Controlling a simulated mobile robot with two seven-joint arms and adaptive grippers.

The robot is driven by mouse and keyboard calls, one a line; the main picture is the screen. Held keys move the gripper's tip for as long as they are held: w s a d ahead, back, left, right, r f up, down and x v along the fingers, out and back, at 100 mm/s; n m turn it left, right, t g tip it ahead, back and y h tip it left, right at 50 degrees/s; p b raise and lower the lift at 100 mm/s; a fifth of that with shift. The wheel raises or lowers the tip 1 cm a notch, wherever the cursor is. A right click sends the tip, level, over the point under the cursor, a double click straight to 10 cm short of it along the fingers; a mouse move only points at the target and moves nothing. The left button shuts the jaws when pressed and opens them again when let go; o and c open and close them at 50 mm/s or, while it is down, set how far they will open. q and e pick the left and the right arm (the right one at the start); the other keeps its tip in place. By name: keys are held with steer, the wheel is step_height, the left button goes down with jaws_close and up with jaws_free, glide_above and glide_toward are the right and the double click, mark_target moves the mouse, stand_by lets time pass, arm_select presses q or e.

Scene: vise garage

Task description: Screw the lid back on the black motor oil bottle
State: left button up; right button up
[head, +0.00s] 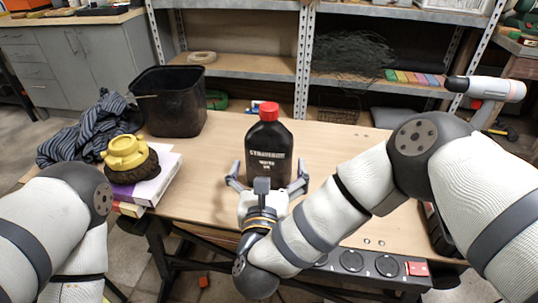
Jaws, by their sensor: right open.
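The black motor oil bottle (266,150) stands upright near the middle of the wooden table. A red lid (269,111) sits on its top; I cannot tell whether it is screwed tight. My right gripper (267,178) is open at the front of the bottle, with one finger on each side of the bottle's lower part. I cannot tell whether the fingers touch it. My left arm shows at the lower left, but its gripper is out of view.
On the table's left are a black bin (170,104), a striped cloth (88,130), and a brush with a yellow top (125,152) on some books (152,184). A drill (490,88) is at the right. Metal shelves (235,65) stand behind. The table (345,140) is clear right of the bottle.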

mark_target(268, 157)
steer(key=w, duration=0.5)
steer(key=shift+w+d+r, duration=0.1)
steer(key=shift+r, duration=0.05)
steer(key=shift+c, duration=0.2)
steer(key=shift+r, duration=0.1)
steer(key=c, duration=1.7)
steer(key=shift+c, duration=0.2)
steer(key=shift+r, duration=0.1)
